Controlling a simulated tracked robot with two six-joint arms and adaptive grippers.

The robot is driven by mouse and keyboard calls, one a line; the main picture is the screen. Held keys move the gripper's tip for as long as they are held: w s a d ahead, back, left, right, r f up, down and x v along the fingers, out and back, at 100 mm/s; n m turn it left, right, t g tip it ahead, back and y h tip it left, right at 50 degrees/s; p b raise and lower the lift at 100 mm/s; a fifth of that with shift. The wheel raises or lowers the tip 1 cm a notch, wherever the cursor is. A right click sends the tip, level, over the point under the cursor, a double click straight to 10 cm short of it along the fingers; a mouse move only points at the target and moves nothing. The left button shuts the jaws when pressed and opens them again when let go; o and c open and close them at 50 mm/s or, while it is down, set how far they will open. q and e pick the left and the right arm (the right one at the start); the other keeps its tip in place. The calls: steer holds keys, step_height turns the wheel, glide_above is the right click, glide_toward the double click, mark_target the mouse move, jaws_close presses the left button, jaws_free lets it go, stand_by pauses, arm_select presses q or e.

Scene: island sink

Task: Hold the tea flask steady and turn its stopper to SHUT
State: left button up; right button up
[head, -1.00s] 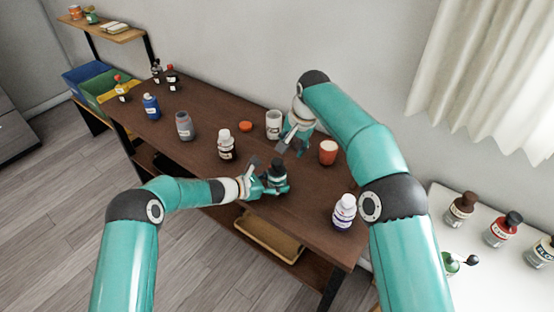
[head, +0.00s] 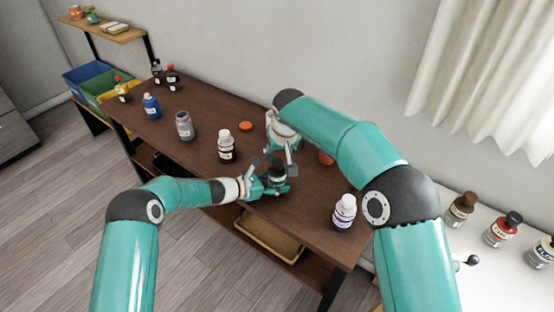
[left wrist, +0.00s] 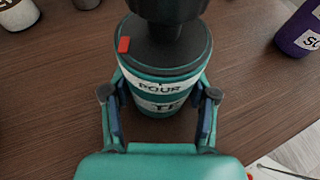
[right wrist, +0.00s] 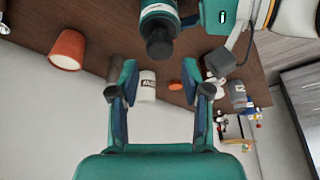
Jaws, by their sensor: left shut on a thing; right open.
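The tea flask (left wrist: 150,100) is teal with white bands; one reads "POUR", and lettering below it is partly cut off. It stands upright on the brown table. Its black stopper (left wrist: 168,45) has a tall knob and a red mark at the left of its rim in the left wrist view. My left gripper (left wrist: 162,88) is shut on the flask body, one finger on each side. My right gripper (right wrist: 160,75) is open and empty, close to the stopper (right wrist: 159,42), which shows beyond its fingertips. In the head view, the right gripper (head: 280,162) is just above the flask (head: 277,178).
An orange lid (head: 246,126) lies on the table (head: 205,170).

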mark_target(277, 161)
steer(key=x, duration=0.5)
steer(key=c, duration=0.9)
